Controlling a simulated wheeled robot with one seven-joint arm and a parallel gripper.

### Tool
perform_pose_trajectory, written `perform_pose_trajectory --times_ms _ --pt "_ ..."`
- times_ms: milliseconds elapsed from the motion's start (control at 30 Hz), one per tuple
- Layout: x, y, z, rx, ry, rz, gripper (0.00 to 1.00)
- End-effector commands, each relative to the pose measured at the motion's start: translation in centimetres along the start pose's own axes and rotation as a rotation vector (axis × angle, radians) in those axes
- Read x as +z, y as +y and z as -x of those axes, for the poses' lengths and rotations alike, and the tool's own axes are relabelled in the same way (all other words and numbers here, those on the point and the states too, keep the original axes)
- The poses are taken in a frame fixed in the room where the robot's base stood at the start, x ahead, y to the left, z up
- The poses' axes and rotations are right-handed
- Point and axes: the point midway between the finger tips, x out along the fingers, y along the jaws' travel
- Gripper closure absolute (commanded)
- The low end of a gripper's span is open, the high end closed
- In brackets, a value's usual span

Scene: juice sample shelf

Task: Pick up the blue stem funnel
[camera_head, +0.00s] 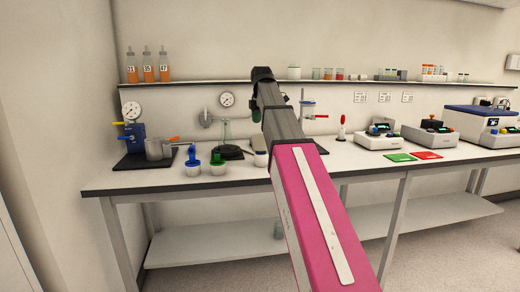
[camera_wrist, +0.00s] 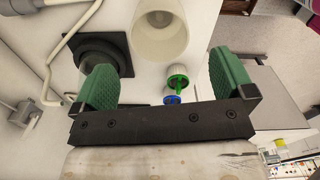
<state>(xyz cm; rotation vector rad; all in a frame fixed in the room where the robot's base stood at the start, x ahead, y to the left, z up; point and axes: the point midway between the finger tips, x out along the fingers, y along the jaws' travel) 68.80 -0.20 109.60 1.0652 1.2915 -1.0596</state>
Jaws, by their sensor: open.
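The blue stem funnel (camera_head: 192,158) is at the left front of the bench in the head view, on a white cup (camera_head: 193,171). A narrow part points up from it. A similar green piece (camera_head: 217,158) on another white cup stands just to its right. In the wrist view the blue funnel (camera_wrist: 172,100) shows small, beyond the gripper and partly hidden by its dark crossbar, beside the green piece (camera_wrist: 179,79). My gripper (camera_wrist: 165,85) is open, its green fingers wide apart with nothing held between them. In the head view my arm hides most of it.
A black stand base (camera_head: 228,153) with glassware is right of the cups; a grey pot (camera_head: 158,149) and blue gauge device (camera_head: 134,136) are left. In the wrist view a pale cylindrical vessel (camera_wrist: 160,38) is above the green piece. The shelf (camera_head: 200,82) runs behind.

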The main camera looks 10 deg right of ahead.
Motion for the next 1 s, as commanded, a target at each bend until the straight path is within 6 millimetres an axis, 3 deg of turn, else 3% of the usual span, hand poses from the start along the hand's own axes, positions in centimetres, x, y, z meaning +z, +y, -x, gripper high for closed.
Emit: perform_pose_trajectory --times_ms 233,533,800,1000 --pt "-0.1 -0.2 -3.7 -0.007 0.001 0.000 0.00" --pt "-0.3 0.0 -5.7 -0.006 0.001 0.000 0.00" --pt "-0.7 0.1 -9.3 -0.006 0.001 -0.001 0.00" --pt "-0.6 0.1 -9.7 -0.005 0.001 -0.001 0.00"
